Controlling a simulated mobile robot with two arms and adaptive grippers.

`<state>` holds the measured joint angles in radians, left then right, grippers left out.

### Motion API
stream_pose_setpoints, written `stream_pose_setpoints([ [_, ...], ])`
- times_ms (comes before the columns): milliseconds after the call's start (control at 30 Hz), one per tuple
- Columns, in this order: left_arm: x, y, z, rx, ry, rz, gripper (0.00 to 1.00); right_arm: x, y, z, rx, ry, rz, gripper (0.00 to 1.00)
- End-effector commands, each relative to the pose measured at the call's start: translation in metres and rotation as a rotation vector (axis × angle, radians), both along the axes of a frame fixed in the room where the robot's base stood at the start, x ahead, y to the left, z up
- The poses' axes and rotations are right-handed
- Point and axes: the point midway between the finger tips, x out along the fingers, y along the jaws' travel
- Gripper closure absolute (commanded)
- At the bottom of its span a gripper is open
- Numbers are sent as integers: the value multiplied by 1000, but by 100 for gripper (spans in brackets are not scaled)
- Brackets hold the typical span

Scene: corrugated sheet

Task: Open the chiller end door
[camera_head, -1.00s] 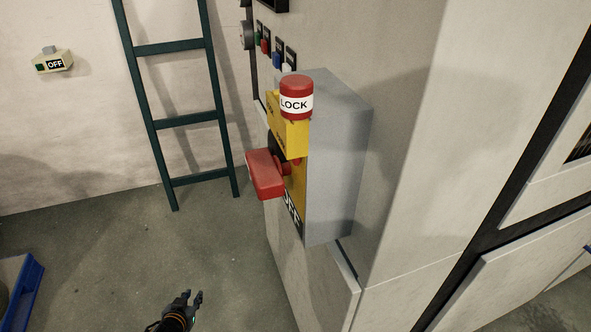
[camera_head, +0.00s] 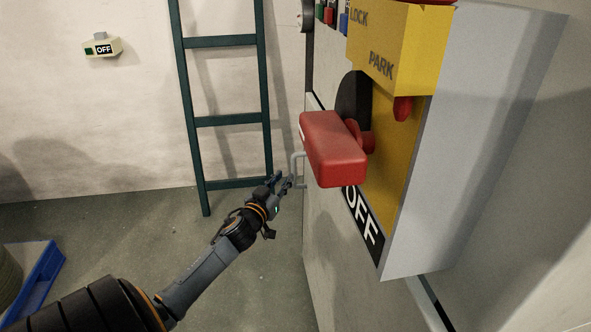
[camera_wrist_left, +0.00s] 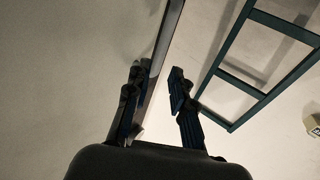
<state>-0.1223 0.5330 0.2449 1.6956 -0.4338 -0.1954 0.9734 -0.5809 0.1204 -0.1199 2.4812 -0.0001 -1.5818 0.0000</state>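The chiller end door appears to be the pale panel (camera_head: 335,245) below and behind the red switch handle. A thin grey bracket handle (camera_head: 296,168) stands out at its left edge, partly hidden by the red handle. My left gripper (camera_head: 282,184) is just left of and slightly below this bracket, and I cannot tell whether they touch. In the left wrist view my left gripper (camera_wrist_left: 157,80) has its two fingers apart, with a pale surface and a dark edge strip behind them. I see nothing held. My right gripper is not in view.
A large red switch handle (camera_head: 335,150) juts from a grey and yellow box (camera_head: 480,130), close above my left gripper. A dark green ladder (camera_head: 225,120) stands against the wall. A blue pallet or tray (camera_head: 45,270) lies at lower left. Floor between is clear.

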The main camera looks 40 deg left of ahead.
Motion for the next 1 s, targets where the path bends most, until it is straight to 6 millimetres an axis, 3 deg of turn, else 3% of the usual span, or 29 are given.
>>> stream_pose_setpoints([
  [100,26,9,0,3,-2,0,77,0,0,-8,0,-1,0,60],
  [267,52,17,-1,2,-2,1,77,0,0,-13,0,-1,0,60],
  [400,66,21,-1,0,0,0,77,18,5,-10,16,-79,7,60],
  [833,75,24,-1,-1,2,-1,77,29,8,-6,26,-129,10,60],
  [867,75,24,-1,-1,2,-1,79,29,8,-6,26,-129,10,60],
  [967,75,24,-1,0,1,-1,99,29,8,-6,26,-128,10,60],
  [1000,75,24,-1,-1,2,-1,100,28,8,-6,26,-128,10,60],
])
